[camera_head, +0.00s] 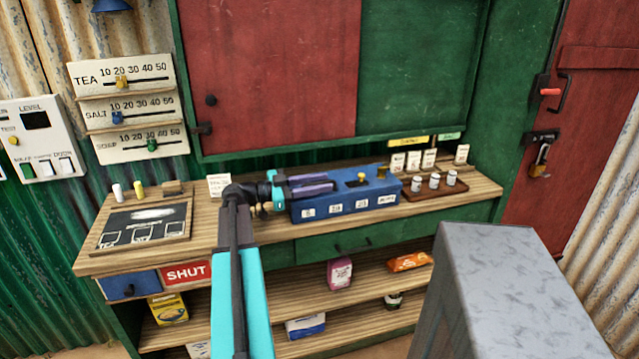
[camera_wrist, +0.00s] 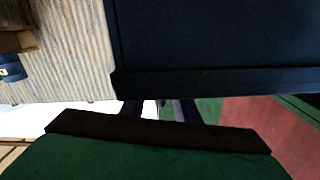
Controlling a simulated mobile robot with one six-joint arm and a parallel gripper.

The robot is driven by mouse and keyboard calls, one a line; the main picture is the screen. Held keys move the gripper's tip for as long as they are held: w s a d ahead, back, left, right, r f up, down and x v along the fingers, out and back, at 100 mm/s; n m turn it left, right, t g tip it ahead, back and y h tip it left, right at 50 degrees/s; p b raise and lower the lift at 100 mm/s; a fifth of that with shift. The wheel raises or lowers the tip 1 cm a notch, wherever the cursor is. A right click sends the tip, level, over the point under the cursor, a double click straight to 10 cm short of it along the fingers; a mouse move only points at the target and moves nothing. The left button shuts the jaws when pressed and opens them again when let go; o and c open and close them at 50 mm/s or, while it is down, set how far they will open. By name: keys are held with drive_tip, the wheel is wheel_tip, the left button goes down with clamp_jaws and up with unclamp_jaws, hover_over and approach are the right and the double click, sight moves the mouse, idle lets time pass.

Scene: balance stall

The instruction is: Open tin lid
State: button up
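The tin appears to be the long blue box (camera_head: 345,205) on the wooden counter, with small white labels along its front and a yellow knob (camera_head: 361,177) on top. No raised lid shows on it. My gripper (camera_head: 318,184) reaches in from the left and lies at the box's left end, its purple fingers partly covering the box. Contact cannot be made out. In the wrist view, my fingers (camera_wrist: 160,110) look apart, with a light gap between them. A dark blue surface (camera_wrist: 215,45), probably the box, fills much of that view.
A brown tray (camera_head: 436,189) with several small pale-topped pots stands right of the box. A dark slate (camera_head: 143,224) lies at the counter's left. A grey metal block (camera_head: 495,290) stands at front right. Shelves with packets are below. Red and green shutters (camera_head: 270,75) rise behind.

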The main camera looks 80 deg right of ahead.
drive_tip(key=shift+c, duration=0.3)
clamp_jaws()
